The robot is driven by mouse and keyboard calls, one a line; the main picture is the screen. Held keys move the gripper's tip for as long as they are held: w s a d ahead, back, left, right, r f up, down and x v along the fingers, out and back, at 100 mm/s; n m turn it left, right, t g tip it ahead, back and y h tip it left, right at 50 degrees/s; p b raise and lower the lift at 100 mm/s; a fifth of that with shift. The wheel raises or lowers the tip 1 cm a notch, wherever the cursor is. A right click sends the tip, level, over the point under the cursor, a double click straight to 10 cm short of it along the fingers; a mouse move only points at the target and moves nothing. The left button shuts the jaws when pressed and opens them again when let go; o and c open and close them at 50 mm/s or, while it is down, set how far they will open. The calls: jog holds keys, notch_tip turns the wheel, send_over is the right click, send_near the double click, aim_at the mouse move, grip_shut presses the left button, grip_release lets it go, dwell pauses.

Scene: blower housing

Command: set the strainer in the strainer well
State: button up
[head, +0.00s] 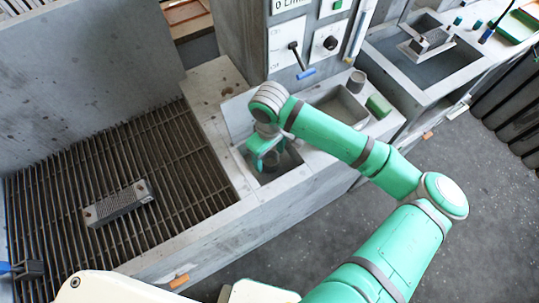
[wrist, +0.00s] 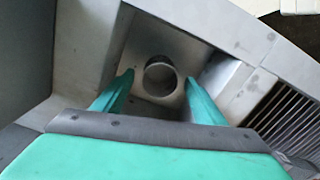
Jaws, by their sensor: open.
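A square recess (head: 290,160) in the grey housing, which looks like the strainer well, lies under my gripper (head: 265,158). A round, open-topped metal piece, perhaps the strainer (wrist: 160,77), shows upright on the recess floor in the wrist view, between my fingertips (wrist: 161,85). My gripper is open and points down into the recess. The fingers stand on either side of the round piece, apart from it in the picture. In the head view the gripper hides much of the recess, and I cannot make out how the piece is seated.
A slatted grate (head: 70,180) with a perforated grey block (head: 118,203) lies left. A grey cup (head: 356,82) and a green block (head: 379,106) stand on the ledge right of the recess. A control panel (head: 310,40) rises behind. A sink (head: 420,60) is at the far right.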

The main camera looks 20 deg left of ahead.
notch_tip(320, 180, up, 10)
jog(key=shift+r, duration=0.15)
dwell(0.3)
dwell(0.4)
